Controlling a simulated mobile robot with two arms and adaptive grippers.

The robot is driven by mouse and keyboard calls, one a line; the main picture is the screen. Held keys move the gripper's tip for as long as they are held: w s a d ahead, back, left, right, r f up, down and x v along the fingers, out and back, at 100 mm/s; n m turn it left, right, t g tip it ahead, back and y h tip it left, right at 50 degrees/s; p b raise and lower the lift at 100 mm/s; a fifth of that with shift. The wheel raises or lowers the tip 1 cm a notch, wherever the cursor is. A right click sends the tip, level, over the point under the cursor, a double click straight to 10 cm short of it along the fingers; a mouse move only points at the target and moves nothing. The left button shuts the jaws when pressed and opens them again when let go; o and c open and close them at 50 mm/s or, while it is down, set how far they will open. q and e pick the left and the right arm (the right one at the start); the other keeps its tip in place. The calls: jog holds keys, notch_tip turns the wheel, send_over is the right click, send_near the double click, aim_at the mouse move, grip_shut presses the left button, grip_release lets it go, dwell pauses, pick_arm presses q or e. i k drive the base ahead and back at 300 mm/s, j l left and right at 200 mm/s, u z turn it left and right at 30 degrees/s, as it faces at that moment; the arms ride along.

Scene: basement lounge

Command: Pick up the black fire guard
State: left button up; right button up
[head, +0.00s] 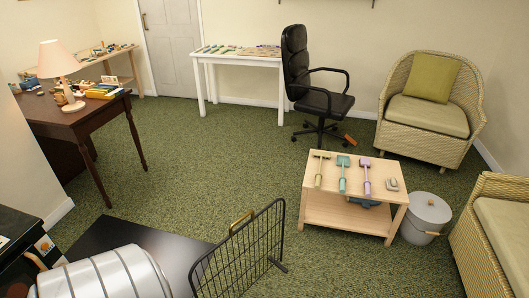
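The black fire guard (240,254) stands upright at the bottom middle of the head view. It is a wire-mesh panel with a dark frame, seen at an angle, and its lower part is cut off by the picture's edge. The guard stands at the right side of a flat black plate (150,240) on the floor. Neither of my grippers is in view.
A ribbed silver container (105,275) is at the lower left, beside a black cabinet-like body (15,235). A low wooden table (345,215) with several tools and a grey lidded bucket (425,215) stand to the right. Green carpet (220,165) beyond the guard is clear.

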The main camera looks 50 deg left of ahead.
aim_at(253, 217)
jog(key=i+l+u, duration=0.1)
jog(key=i+u, duration=0.4)
jog(key=i+l+u, duration=0.2)
jog(key=u, duration=0.3)
jog(key=i+l+u, duration=0.35)
jog(key=u, duration=0.15)
